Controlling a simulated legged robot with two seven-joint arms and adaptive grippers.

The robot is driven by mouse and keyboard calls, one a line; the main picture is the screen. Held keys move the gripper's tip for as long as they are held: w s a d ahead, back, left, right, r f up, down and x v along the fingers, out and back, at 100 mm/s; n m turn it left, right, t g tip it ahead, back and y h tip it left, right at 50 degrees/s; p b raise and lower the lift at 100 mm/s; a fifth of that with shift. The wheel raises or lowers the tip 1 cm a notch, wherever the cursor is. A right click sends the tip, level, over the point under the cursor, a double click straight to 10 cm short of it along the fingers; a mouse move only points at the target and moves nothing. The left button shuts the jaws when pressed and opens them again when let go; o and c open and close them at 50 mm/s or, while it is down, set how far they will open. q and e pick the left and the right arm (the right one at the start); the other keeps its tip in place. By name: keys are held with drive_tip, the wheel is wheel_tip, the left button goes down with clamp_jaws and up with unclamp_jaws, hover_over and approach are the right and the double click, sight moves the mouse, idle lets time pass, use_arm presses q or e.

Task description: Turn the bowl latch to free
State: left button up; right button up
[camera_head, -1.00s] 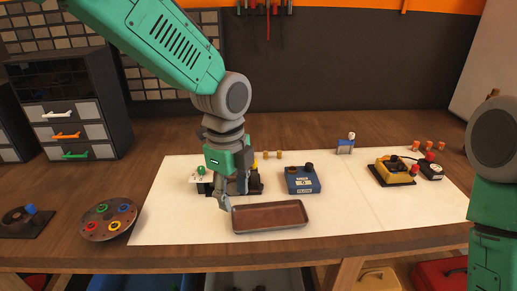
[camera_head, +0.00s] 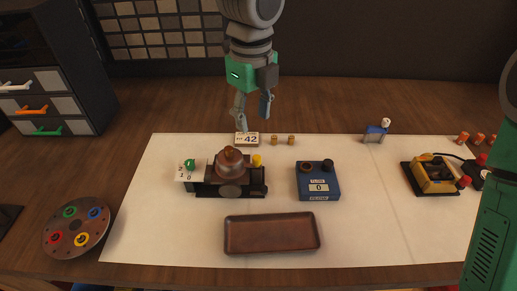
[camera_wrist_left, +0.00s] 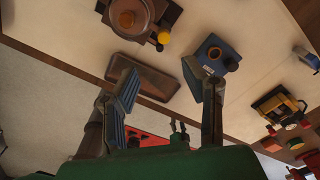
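A dark device (camera_head: 247,190) stands on the white sheet, with a copper-coloured bowl-like dome (camera_head: 229,161) on top. A green knob (camera_head: 189,164) sits at its left beside a number card (camera_head: 186,175). A yellow knob (camera_head: 257,160) sits at its right. I cannot tell which part is the bowl latch. My left gripper (camera_head: 253,112) is open and empty, raised clear of the device and above it in the head view. The left wrist view shows the fingers apart (camera_wrist_left: 163,88), with the copper dome (camera_wrist_left: 127,16) beyond them. My right arm shows at the right edge; its gripper is out of view.
A brown tray (camera_head: 272,249) lies in front of the device. A blue box (camera_head: 318,195) stands to its right, and a yellow device (camera_head: 434,176) farther right. A round plate with coloured rings (camera_head: 77,227) is at the left. A "42" sign (camera_head: 246,139) stands behind.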

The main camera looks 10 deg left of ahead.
use_arm(q)
hover_over(257, 157)
drive_tip(key=f, duration=0.6)
drive_tip(key=shift+a+f, duration=0.1)
drive_tip(key=shift+a, duration=0.25)
drive_tip(key=f, duration=0.1)
drive_tip(key=d+f, duration=0.1)
drive_tip(key=f, duration=0.3)
drive_tip(key=shift+d+f+p, duration=0.1)
drive_tip(key=shift+d+p, duration=0.25)
drive_tip(key=shift+d, duration=0.05)
drive_tip(key=shift+a+f, duration=0.3)
drive_tip(key=shift+f, duration=0.25)
drive_tip(key=shift+w+a+f, duration=0.1)
drive_tip(key=shift+a+f, duration=0.05)
drive_tip(key=shift+a, duration=0.4)
clamp_jaws()
drive_tip(key=shift+d, duration=0.4)
